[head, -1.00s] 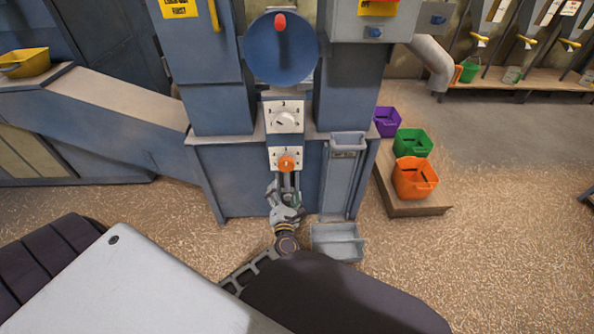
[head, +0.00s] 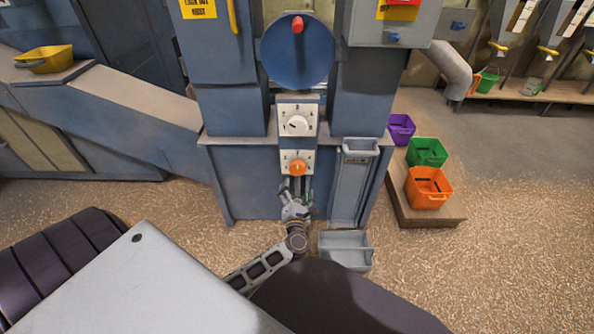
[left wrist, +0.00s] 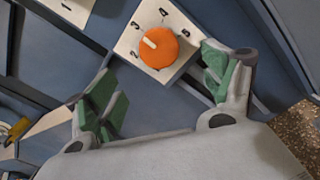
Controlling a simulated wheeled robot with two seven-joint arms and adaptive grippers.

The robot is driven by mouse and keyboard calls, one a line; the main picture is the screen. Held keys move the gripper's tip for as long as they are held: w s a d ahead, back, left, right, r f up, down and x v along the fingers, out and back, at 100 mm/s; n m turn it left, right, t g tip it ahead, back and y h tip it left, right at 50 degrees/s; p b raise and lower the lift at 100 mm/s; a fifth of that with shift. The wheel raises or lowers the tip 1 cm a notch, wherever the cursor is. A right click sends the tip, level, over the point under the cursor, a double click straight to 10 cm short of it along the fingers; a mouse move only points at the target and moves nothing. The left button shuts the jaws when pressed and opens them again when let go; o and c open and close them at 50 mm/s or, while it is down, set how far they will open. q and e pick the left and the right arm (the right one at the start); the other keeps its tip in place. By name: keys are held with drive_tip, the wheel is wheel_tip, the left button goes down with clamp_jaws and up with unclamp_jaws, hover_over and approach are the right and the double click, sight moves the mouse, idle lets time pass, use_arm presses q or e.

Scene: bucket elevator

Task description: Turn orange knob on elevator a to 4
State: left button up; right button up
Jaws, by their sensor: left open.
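The orange knob (head: 298,168) sits on a white numbered plate (head: 287,160) low on the blue elevator front. My left gripper (head: 297,187) is just below the knob in the head view. In the left wrist view its green-padded fingers (left wrist: 165,84) are spread wide and empty, short of the knob, with no visible contact. My right gripper is not in view.
A white dial (head: 297,124) is above the orange knob, under a blue disc (head: 298,60) with a red handle. A grey chute (head: 352,185) stands to the right, above a grey bin (head: 345,262). Purple, green and orange buckets (head: 429,189) stand on a low platform.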

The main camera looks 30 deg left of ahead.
sight(297, 171)
use_arm(q)
drive_tip(key=b+x, duration=0.2)
drive_tip(key=x, duration=0.7)
drive_tip(key=shift+w, duration=0.1)
drive_tip(key=shift+b+x, duration=0.45)
drive_tip(key=shift+x, duration=0.65)
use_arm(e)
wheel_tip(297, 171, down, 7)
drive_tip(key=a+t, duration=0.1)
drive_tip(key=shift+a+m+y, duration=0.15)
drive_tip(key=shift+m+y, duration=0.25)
use_arm(q)
drive_tip(key=shift+c, duration=0.5)
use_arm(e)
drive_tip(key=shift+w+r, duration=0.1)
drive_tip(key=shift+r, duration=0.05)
use_arm(q)
drive_tip(key=c, duration=0.9)
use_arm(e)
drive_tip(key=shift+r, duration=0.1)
